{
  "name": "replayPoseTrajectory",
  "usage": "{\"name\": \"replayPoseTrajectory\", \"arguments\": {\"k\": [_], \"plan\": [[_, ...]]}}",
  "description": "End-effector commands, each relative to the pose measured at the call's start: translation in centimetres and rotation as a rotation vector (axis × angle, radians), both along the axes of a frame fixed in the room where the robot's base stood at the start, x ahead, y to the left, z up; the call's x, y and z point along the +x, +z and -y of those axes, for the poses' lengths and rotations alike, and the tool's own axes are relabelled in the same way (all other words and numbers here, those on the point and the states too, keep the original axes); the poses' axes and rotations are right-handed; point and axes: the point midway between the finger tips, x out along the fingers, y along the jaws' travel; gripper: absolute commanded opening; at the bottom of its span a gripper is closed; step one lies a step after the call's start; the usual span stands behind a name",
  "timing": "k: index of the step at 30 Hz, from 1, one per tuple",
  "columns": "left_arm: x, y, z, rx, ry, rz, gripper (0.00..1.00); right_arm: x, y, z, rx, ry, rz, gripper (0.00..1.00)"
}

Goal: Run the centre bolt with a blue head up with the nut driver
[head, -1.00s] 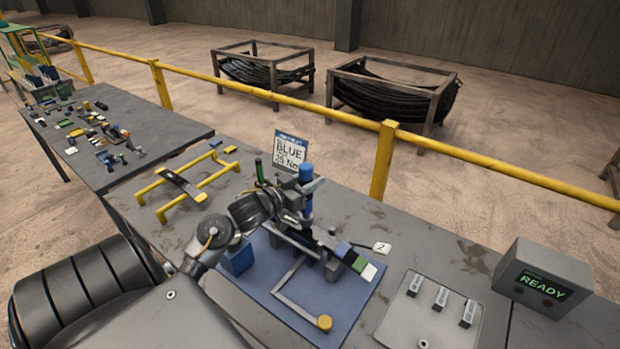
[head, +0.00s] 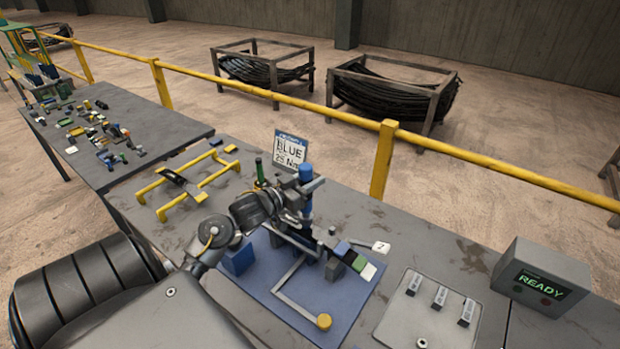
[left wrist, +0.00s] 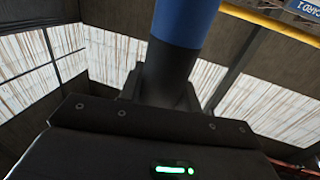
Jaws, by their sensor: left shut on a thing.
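My left gripper (head: 305,200) is shut on the nut driver (head: 306,174), a dark upright tool with a blue upper part, above the blue mat (head: 258,272). The driver also fills the top middle of the left wrist view (left wrist: 178,60), where it rises out of the jaws. Its lower end is hidden behind my gripper and arm, and so is the centre bolt with a blue head. A card (head: 290,150) behind reads "BLUE 25 Nm". My right gripper is not in view.
A grey box (head: 543,278) reading "READY" stands at right, beside a pale plate (head: 425,312) with tagged pieces. Blue, green and white blocks (head: 353,260) lie on the mat's right side. A yellow-handled frame (head: 187,183) stands at left. A yellow rail (head: 450,152) runs behind.

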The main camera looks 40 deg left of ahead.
Motion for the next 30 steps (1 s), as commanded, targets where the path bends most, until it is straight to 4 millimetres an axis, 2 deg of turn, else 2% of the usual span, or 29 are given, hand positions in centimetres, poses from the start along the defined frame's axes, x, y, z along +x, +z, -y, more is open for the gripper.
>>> {"name": "replayPoseTrajectory", "arguments": {"k": [6,7,12,15,30], "plan": [[0.01,0.18,-0.01,0.001,0.000,0.004,0.02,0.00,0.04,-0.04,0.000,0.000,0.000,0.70],[0.01,0.17,-0.01,0.001,0.000,0.004,0.32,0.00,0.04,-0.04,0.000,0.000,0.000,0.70],[0.01,0.18,0.00,0.000,0.000,0.005,0.10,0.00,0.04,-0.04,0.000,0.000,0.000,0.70],[0.01,0.19,0.00,0.000,0.000,0.005,0.00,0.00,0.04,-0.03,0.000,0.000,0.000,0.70],[0.01,-0.27,0.00,0.000,0.000,0.004,0.00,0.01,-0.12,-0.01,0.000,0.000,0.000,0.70]]}}
